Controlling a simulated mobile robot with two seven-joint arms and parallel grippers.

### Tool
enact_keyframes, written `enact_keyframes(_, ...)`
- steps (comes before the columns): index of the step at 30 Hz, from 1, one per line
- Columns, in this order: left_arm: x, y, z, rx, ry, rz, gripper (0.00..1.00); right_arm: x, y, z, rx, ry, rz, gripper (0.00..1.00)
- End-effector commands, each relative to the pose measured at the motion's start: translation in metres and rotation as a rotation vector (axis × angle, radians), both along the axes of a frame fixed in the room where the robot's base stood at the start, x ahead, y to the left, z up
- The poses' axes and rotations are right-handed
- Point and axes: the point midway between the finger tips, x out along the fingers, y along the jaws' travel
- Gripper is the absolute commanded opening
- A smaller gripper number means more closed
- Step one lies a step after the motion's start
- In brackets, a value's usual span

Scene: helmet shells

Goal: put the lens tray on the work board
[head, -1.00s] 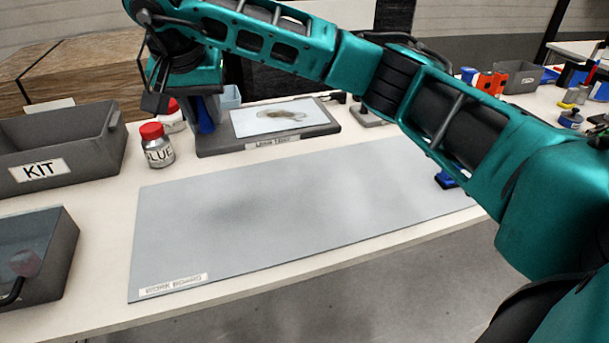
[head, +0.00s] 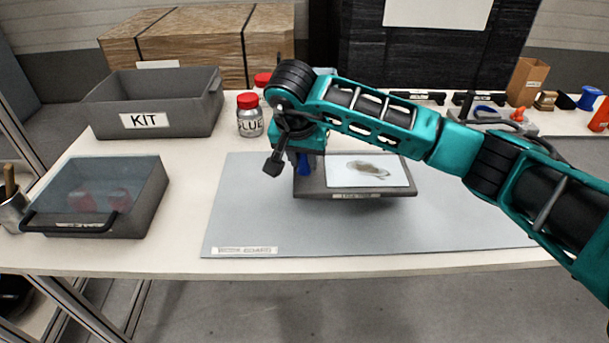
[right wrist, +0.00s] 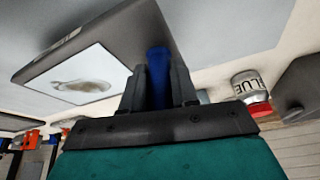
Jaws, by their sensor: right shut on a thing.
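The lens tray (head: 316,186) is a dark grey flat tray with a white sheet and a brownish-grey patch on top. In the head view it is over the back middle of the pale grey work board (head: 250,215). I cannot tell whether it touches the board. My right gripper (head: 303,160) is shut on the tray's blue handle (head: 304,168) at its left side. In the right wrist view the gripper (right wrist: 158,82) has the blue handle between its fingers, and the tray (right wrist: 120,45) extends to the left. My left gripper is not in view.
Glue bottles with red caps (head: 250,122) stand behind the board's left part. The KIT bin (head: 190,112) is at the back left, and a lidded grey box (head: 150,205) is at the left. The board's front and left parts are bare.

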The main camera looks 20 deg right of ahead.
Motion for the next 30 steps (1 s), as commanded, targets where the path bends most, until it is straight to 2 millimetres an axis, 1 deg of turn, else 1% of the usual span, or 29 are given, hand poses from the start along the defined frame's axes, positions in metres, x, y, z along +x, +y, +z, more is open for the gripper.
enact_keyframes(5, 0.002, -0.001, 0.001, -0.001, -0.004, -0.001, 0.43, 0.0, 0.0, -0.012, 0.0, 0.001, 0.0, 0.0)
enact_keyframes(12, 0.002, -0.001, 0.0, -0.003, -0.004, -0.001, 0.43, 0.0, 0.0, -0.046, 0.001, 0.002, -0.001, 0.0)
enact_keyframes(20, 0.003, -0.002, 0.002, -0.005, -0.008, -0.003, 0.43, 0.0, 0.0, -0.047, -0.001, -0.002, -0.001, 0.0)
enact_keyframes(23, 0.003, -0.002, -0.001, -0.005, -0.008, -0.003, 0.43, 0.0, 0.0, -0.051, -0.001, -0.002, -0.001, 0.0)
enact_keyframes(24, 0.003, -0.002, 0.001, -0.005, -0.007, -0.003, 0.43, 0.0, 0.0, -0.05, 0.0, -0.001, -0.001, 0.32)
enact_keyframes(30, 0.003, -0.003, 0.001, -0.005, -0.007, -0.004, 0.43, 0.0, 0.0, -0.049, 0.0, 0.0, -0.001, 0.52)
